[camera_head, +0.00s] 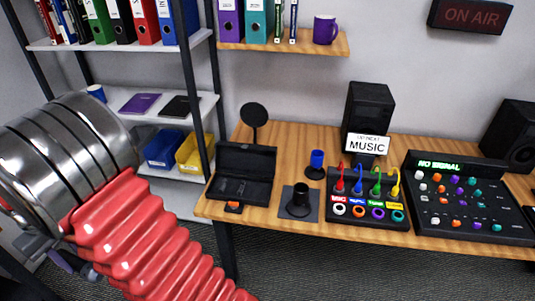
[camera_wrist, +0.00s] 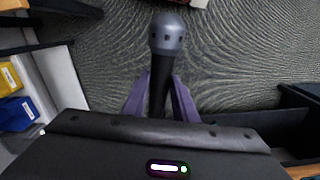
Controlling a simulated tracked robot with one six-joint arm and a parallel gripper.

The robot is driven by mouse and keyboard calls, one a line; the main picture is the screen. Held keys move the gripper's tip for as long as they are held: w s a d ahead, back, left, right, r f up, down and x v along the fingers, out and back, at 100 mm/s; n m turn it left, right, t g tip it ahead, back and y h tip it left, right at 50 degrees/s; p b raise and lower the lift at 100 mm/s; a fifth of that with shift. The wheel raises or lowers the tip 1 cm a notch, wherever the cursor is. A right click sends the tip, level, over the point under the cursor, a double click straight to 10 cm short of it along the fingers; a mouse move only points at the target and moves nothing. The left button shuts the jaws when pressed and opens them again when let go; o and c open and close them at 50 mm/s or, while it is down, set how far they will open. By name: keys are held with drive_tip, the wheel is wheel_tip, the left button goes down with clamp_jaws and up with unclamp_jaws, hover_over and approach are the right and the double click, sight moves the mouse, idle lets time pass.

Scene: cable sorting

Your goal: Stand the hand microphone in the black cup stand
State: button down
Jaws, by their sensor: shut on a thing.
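The hand microphone (camera_wrist: 167,36) has a grey rounded head and a dark handle. It shows in the wrist view, held between the purple fingers of my gripper (camera_wrist: 160,88), with its head beyond the fingertips and carpet behind it. The lower handle is hidden by the dark gripper body. In the head view my arm covers much of the lower left, and the microphone cannot be made out clearly. The black cup stand (camera_head: 300,201) is upright on a dark square mat (camera_head: 286,207) near the desk's front edge. My gripper is apart from it, off the desk.
An open black case (camera_head: 245,160) lies left of the stand. A small stand with a blue top (camera_head: 317,160) is behind it. A patch box with coloured cables (camera_head: 365,205) and a mixer (camera_head: 465,205) are to the right. Shelves with a blue bin (camera_head: 164,150) stand left.

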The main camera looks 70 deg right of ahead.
drive_tip(key=s+d+n+g+h, duration=0.1)
drive_tip(key=s+d+g, duration=0.1)
drive_tip(key=s+d, duration=0.6)
drive_tip(key=s+d+n+g+h, duration=0.15)
drive_tip(key=s+d, duration=0.35)
drive_tip(key=d, duration=0.8)
drive_tip(key=s+d+n+g+h, duration=0.1)
drive_tip(key=s+d+n+g, duration=0.15)
drive_tip(key=s+d, duration=0.55)
drive_tip(key=s+d+r+n+g+h, duration=0.1)
drive_tip(key=s+d+r+n+h, duration=0.2)
drive_tip(key=s+d, duration=0.8)
drive_tip(key=s+d+r+n+g+h, duration=0.2)
drive_tip(key=s+d+r+h, duration=0.4)
drive_tip(key=s+d, duration=0.5)
drive_tip(key=shift+d+n+h, duration=0.5)
drive_tip(key=shift+d+h, duration=0.35)
drive_tip(key=shift+h, duration=0.4)
drive_tip(key=shift+f, duration=0.15)
drive_tip(key=shift+f, duration=6.3)
